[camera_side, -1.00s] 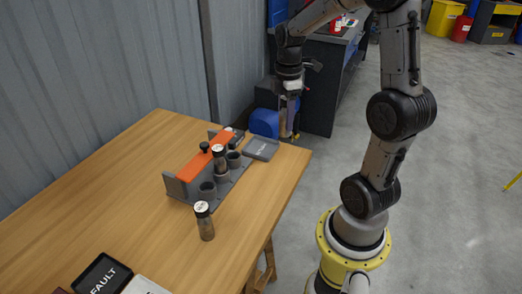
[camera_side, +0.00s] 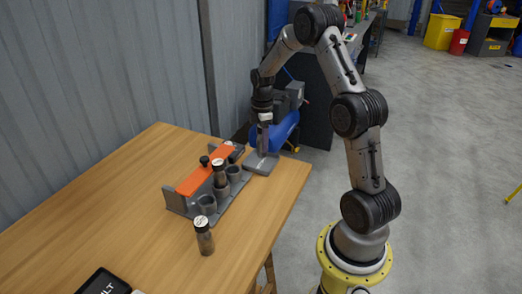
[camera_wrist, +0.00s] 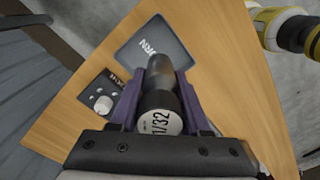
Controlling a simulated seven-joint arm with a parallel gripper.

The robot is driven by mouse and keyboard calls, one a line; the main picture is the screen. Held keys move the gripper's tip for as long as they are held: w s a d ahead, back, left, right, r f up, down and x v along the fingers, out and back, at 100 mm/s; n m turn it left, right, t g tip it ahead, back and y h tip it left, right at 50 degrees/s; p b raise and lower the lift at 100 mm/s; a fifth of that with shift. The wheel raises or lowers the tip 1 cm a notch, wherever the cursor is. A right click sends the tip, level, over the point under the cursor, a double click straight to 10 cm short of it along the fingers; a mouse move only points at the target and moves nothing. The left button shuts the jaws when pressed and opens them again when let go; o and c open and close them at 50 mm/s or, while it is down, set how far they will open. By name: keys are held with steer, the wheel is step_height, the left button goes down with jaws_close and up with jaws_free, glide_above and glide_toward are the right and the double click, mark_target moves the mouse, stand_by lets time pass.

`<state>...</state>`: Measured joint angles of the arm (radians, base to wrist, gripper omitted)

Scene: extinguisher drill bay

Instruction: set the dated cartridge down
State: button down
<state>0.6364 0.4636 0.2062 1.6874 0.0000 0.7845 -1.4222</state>
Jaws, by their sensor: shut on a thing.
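My gripper (camera_side: 263,136) is shut on a dark cartridge. In the wrist view the purple fingers (camera_wrist: 163,98) clasp its sides, and its white cap (camera_wrist: 161,123) reads "1/32". The cartridge's dark body (camera_wrist: 160,78) points down over a grey pad (camera_wrist: 172,42) on which the letters "RN" show. In the side view the gripper is over that pad (camera_side: 252,167), at the table's far right corner. The cartridge looks close to upright there. I cannot tell whether its lower end touches the pad.
A grey rack (camera_side: 179,204) with an orange bar (camera_side: 205,171) stands left of the pad and holds a white-capped cartridge (camera_side: 220,176) beside open cups. Another cartridge (camera_side: 204,237) stands in front of the rack. A dark pad (camera_side: 103,283) lies at the near edge.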

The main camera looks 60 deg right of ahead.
steer(key=shift+w+d+f, duration=0.2)
steer(key=shift+w+f, duration=0.1)
steer(key=shift+f, duration=0.05)
steer(key=shift+w+f, duration=0.1)
steer(key=shift+f, duration=1.55)
steer(key=shift+c, duration=1.8)
jaws_free()
steer(key=shift+f, duration=0.15)
